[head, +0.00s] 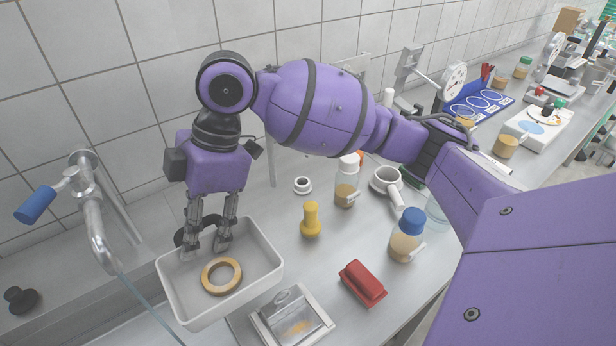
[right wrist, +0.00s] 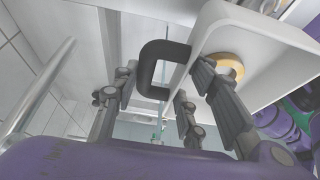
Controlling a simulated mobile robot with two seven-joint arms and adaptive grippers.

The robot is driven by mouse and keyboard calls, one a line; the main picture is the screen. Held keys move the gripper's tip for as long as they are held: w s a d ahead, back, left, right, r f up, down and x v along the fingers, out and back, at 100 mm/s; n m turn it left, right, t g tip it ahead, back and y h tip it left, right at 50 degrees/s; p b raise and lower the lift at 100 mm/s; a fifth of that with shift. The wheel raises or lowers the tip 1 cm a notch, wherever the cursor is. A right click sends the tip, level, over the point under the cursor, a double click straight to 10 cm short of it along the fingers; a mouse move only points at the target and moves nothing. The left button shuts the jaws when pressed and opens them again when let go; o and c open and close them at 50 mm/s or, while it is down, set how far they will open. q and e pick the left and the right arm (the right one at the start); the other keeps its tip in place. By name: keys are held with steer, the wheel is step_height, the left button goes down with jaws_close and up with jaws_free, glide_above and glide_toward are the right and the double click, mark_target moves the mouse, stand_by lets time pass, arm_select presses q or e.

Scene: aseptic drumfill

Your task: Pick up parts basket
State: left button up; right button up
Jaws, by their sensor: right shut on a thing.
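The parts basket (head: 238,300) is a white, open tray with a tan ring (head: 221,275) lying inside it. My right gripper (head: 208,246) points down over the basket's back left part and is shut on it, with its fingers at the dark handle. In the right wrist view, the dark handle (right wrist: 163,52) stands out from the side of the white basket (right wrist: 262,32), between my fingers (right wrist: 160,88). The exact finger contact is partly hidden. I cannot tell whether the basket's underside touches the counter. My left gripper is not in view.
A sink with a tap (head: 95,215) lies to the left. A clear-lidded box (head: 292,318), a red block (head: 362,283), a yellow bottle (head: 311,220) and a blue-capped jar (head: 406,235) stand to the right. A tiled wall rises behind.

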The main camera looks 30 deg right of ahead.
mark_target(244, 213)
steer(key=shift+w+d+f, duration=0.2)
steer(key=shift+w+d, duration=0.25)
steer(key=shift+w, duration=0.05)
steer(key=w+d+f, duration=0.8)
steer(key=d, duration=0.1)
steer(key=shift+f+b, duration=0.15)
steer(key=shift+b, duration=0.25)
steer(key=shift+w+d+f, duration=0.1)
steer(key=shift+d+f, duration=0.05)
steer(key=shift+f, duration=0.05)
steer(key=f, duration=0.3)
steer(key=shift+w+d+f, duration=0.15)
steer(key=shift+d, duration=0.05)
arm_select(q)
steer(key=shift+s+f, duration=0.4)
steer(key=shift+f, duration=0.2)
arm_select(e)
steer(key=shift+f, duration=0.1)
